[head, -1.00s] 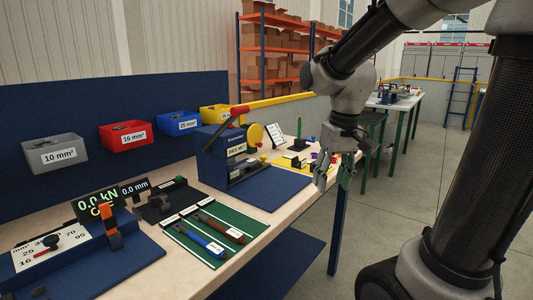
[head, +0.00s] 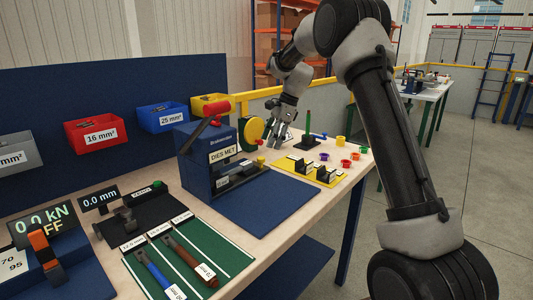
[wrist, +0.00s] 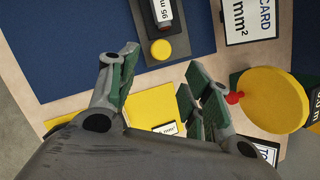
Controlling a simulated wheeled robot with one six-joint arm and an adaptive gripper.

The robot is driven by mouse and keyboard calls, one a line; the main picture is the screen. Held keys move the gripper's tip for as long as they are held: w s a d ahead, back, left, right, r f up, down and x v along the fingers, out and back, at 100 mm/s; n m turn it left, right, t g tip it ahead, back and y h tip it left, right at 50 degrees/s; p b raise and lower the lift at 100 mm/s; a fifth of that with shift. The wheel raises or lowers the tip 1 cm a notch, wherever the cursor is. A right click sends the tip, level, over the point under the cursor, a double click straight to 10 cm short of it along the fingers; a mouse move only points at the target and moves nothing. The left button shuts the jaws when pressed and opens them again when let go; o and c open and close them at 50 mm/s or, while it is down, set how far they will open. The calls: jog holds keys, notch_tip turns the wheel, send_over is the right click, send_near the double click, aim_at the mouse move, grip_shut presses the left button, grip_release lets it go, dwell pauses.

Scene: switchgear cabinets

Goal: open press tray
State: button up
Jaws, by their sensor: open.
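The blue press (head: 195,160) stands on the bench, with a red lever on top and a "DIES MET" label. Its dark tray (head: 235,181) lies low at the front right side, with a yellow knob (head: 261,160) at the end. The wrist view shows the dark tray (wrist: 185,43) with a labelled piece in it and the round yellow knob (wrist: 160,49) at its end. My gripper (head: 276,138) is open and empty, beyond and right of the knob. In the wrist view my open gripper (wrist: 158,92) points down, with the knob just ahead of its fingers.
A yellow disc (wrist: 272,100) with a red knob (wrist: 235,97) is close to my right finger. A yellow mat (head: 297,182) with dark holders and small coloured cups lie right of the press. A blue mat (head: 262,204) in front of the press is clear.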

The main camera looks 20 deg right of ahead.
aim_at(262, 158)
jog(key=a+f+m, duration=0.1)
jog(key=f, duration=0.1)
jog(key=a+f+m, duration=0.1)
jog(key=f, duration=0.1)
jog(key=a+f+m, duration=0.1)
jog(key=f, duration=0.2)
jog(key=shift+w+a, duration=0.15)
jog(key=shift+w, duration=0.15)
jog(key=shift+r, duration=0.1)
grip_shut()
